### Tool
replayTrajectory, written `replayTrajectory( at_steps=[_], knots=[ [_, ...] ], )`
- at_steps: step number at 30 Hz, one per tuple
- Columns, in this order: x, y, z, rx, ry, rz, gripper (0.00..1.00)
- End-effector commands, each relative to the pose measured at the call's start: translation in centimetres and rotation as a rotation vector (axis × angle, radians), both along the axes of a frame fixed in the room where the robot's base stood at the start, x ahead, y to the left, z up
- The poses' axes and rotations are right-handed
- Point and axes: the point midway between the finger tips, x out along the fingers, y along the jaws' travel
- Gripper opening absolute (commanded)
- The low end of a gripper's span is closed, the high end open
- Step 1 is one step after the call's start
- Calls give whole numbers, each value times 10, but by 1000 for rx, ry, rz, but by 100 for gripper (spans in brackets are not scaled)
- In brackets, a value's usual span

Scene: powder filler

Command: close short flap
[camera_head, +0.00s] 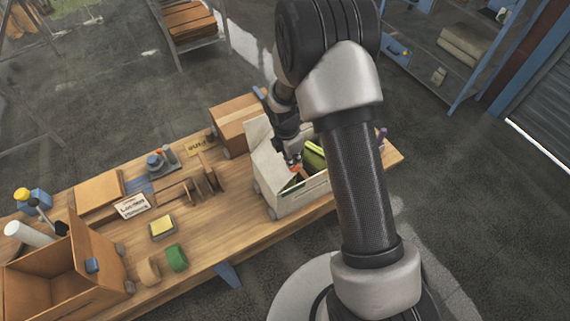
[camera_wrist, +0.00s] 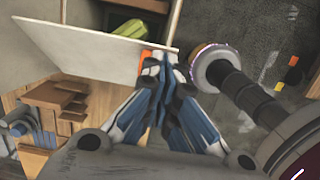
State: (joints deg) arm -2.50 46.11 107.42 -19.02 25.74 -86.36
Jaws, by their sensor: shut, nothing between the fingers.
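A white box (camera_head: 293,203) stands on the wooden table, open at the top. A pale flap (camera_head: 262,150) stands raised at its left side. A yellow-green item (camera_head: 314,155) shows inside the box. My gripper (camera_head: 294,163) is shut and empty, with its tips over the box opening, just right of the raised flap. In the wrist view my gripper (camera_wrist: 158,58) has its tips by the right end of a pale flap panel (camera_wrist: 85,48). Whether they touch it I cannot tell. The yellow-green item (camera_wrist: 135,27) lies beyond that panel. My arm hides the box's right part.
A brown closed carton (camera_head: 236,125) stands behind the white box. An open brown carton (camera_head: 50,285) is at the left table end. Bare wood is free left of the box.

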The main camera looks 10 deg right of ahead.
Motion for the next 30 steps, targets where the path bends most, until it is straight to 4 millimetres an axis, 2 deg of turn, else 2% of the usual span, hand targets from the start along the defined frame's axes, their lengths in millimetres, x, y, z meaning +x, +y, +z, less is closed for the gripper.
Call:
replayTrajectory(
  at_steps=[4,16,30],
  knots=[
    [13,-17,-14,0,0,-1,0],
    [25,-56,-52,19,5,-5,0],
    [30,-71,-82,228,64,-1,0]
  ],
)
